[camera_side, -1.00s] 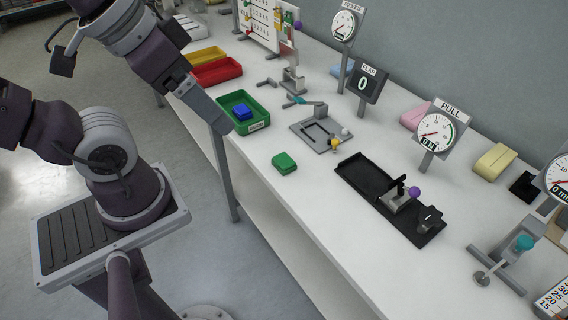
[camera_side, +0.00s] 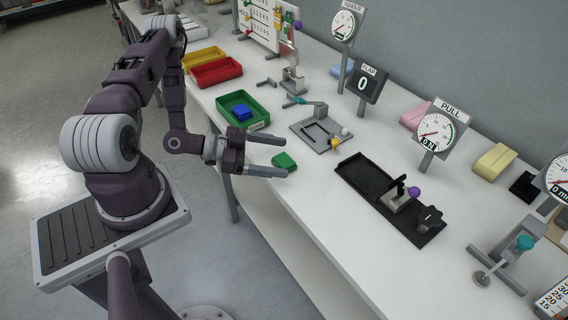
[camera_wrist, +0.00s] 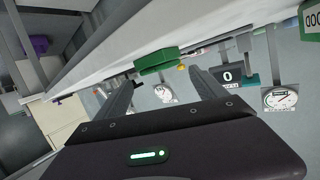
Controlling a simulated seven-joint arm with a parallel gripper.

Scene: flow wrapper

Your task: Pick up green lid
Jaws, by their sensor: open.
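The green lid (camera_side: 284,162) is a small green block-like piece lying on the white bench near its front edge. In the wrist view the green lid (camera_wrist: 157,61) shows ahead, between and beyond the two fingers. My gripper (camera_side: 285,158) is open and level, just left of the lid in the side view, with its fingers pointing toward it. The fingers also show apart and empty in the wrist view (camera_wrist: 165,85). I cannot tell whether a fingertip touches the lid.
A green tray (camera_side: 262,122) with a blue block (camera_side: 242,112) stands behind the gripper. Red (camera_side: 217,72) and yellow (camera_side: 203,57) trays lie farther left. A grey fixture (camera_side: 309,137) and a black tray (camera_side: 361,178) stand right of the lid. The bench between is clear.

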